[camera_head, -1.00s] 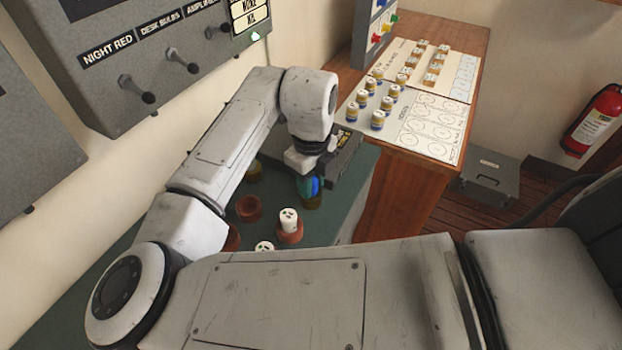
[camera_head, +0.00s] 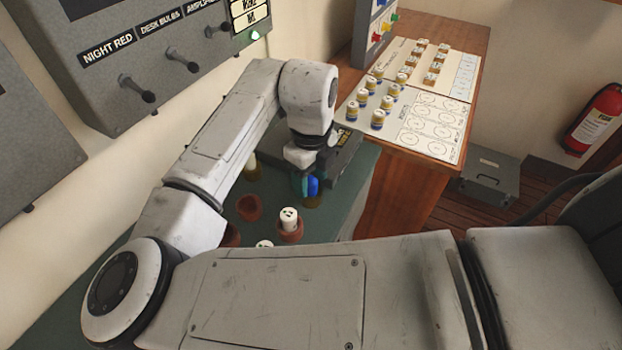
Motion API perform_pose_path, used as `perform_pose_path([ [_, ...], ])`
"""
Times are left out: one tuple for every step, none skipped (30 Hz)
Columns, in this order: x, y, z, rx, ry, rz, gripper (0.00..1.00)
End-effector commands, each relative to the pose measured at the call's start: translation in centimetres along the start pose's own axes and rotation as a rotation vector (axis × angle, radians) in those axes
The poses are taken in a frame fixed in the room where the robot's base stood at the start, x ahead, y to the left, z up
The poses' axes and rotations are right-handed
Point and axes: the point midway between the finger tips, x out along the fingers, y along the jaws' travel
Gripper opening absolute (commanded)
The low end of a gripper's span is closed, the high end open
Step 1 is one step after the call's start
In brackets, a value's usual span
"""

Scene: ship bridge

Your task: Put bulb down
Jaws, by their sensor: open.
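My gripper (camera_head: 307,183) hangs low over the green desk, pointing down. Its jaws are open, with teal and blue parts at its tip. A dull yellow base (camera_head: 313,201) shows directly beneath the tip. I cannot tell whether a bulb sits between the jaws or touches them. A white-topped bulb (camera_head: 290,213) stands upright in a reddish socket to the lower right of an empty-looking reddish socket (camera_head: 249,207). Another white-topped bulb (camera_head: 265,244) is partly hidden by my arm. A pale bulb-like piece (camera_head: 251,168) stands in a yellowish base at the left, beside my arm.
A wooden cabinet (camera_head: 402,200) at the right carries a white chart (camera_head: 434,137) with several yellow-and-blue capped pieces. A grey switch panel (camera_head: 110,90) hangs on the left wall. A dark grey box (camera_head: 345,150) is close behind my gripper. A grey case (camera_head: 490,177) lies on the floor.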

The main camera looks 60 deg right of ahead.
Motion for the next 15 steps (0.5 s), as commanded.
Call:
perform_pose_path([
  [-0.8,0.0,0.1,0.002,-0.003,-0.001,0.55],
  [-1.3,0.0,0.0,0.002,-0.003,0.000,0.55],
  [-2.1,0.0,0.0,0.003,-0.004,-0.001,0.55],
  [-2.8,-0.1,0.0,0.003,-0.003,-0.001,0.55],
  [-3.5,-0.1,0.1,0.002,-0.004,0.000,0.55],
  [-4.3,-0.1,0.0,0.003,-0.003,-0.001,0.55],
  [-5.0,-0.1,0.0,0.003,-0.003,0.000,0.55],
  [-5.6,0.0,0.0,0.003,-0.003,0.000,0.55],
  [-6.4,-0.1,0.0,0.002,-0.003,-0.001,0.55],
  [-7.0,0.0,0.0,0.002,-0.003,0.001,0.55],
  [-7.5,-0.1,0.0,0.002,-0.002,-0.001,0.55],
  [-8.2,-0.1,0.0,0.003,-0.002,0.000,0.55],
  [-8.7,-0.1,0.0,0.003,-0.003,0.000,0.55],
  [-9.1,-0.1,0.0,0.003,-0.002,0.000,0.55],
  [-9.6,-0.1,0.0,0.002,-0.001,0.000,0.55],
])
